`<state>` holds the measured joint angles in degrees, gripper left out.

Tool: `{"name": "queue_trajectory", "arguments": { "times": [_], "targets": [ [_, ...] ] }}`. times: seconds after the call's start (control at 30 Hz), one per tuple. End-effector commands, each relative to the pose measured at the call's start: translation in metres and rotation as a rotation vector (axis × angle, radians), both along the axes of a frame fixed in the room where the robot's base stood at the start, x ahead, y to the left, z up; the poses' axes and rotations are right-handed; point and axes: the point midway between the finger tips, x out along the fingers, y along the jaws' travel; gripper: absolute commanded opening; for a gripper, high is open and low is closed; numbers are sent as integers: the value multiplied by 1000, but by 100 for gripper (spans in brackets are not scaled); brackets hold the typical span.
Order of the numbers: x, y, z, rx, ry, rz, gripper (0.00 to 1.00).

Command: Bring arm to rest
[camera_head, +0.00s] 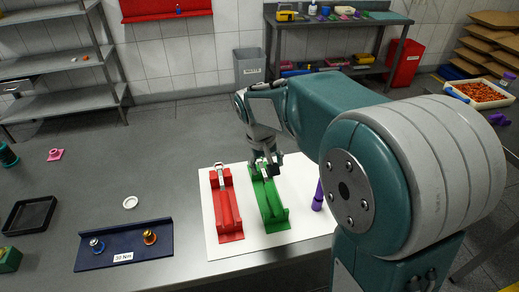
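My arm (330,112) reaches in from the right, over a grey table. My gripper (267,168) is low over the far end of a green fixture (272,208). A small light piece shows beside the fingers there, and I cannot tell whether they touch it. The gap between the fingers is too small to make out. A red fixture (229,212) lies to the left of the green one. Both sit on a white sheet (252,242).
A purple object (318,196) stands right of the green fixture. A dark blue board (122,248) with two fittings, a white ring (130,202), a black tray (30,215) and a pink part (55,154) lie to the left.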

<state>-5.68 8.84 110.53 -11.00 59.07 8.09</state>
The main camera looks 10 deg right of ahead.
Motion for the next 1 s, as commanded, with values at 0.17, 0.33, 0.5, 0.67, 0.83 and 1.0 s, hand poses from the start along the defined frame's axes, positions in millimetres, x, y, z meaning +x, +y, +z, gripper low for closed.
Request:
{"name": "queue_trajectory", "arguments": {
  "times": [0.17, 0.33, 0.5, 0.67, 0.83, 1.0],
  "targets": [
    [-2, 0, 2, 1, -4, 0, 78],
    [-25, -4, 24, 27, -57, -7, 78],
    [-65, -8, 51, 65, -141, -10, 78],
    [-104, -11, 68, 97, -222, -13, 78],
    [-144, -12, 78, 128, -308, -14, 78],
    [-180, -12, 79, 155, -390, -14, 78]
  ]
}}
